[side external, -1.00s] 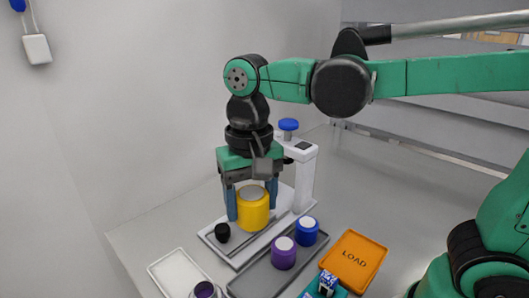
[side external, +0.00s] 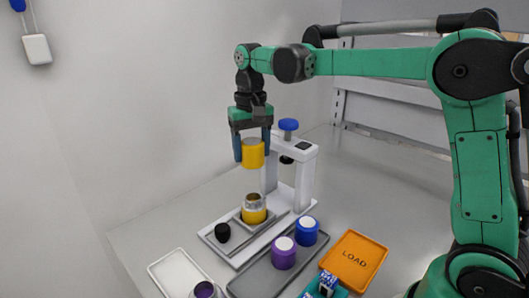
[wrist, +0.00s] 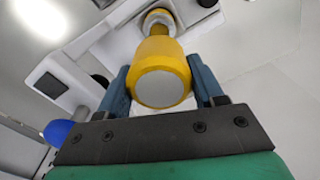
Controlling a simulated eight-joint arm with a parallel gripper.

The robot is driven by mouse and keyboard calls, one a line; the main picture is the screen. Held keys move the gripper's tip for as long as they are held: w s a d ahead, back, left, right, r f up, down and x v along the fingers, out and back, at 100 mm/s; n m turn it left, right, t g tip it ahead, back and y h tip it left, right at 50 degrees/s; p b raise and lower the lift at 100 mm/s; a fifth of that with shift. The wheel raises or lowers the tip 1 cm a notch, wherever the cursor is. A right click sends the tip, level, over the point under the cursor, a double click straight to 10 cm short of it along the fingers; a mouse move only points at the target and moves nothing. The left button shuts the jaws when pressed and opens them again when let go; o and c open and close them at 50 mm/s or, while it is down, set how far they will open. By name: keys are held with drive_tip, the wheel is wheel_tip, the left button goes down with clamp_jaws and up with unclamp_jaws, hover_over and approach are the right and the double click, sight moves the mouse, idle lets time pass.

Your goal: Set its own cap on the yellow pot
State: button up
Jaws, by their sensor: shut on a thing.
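The yellow pot (side external: 255,215) stands upright in a shallow grey holder on the white stand's base, with its metallic neck bare. My gripper (side external: 252,158) is shut on the yellow cap (side external: 253,154), a yellow cylinder. It holds the cap upright and clear of the pot, nearly straight above it. In the wrist view the cap (wrist: 160,72) sits between the two blue fingers, its pale round top facing the camera. The pot (wrist: 157,20) shows beyond it at the top of that view, partly hidden by the cap.
The white stand (side external: 305,185) with a blue knob (side external: 289,124) rises close to the right of the cap. A black piece (side external: 222,232) lies left of the pot. Purple (side external: 284,259) and blue (side external: 307,236) caps, a white tray (side external: 158,272) and an orange tray (side external: 345,275) lie in front.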

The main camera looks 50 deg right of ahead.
drive_tip(key=shift+f, duration=2.45)
drive_tip(key=shift+f, duration=0.1)
drive_tip(key=shift+f, duration=0.9)
drive_tip(key=shift+f, duration=0.2)
drive_tip(key=shift+f, duration=0.4)
drive_tip(key=shift+f, duration=0.4)
drive_tip(key=o, duration=1.3)
drive_tip(key=shift+o, duration=0.2)
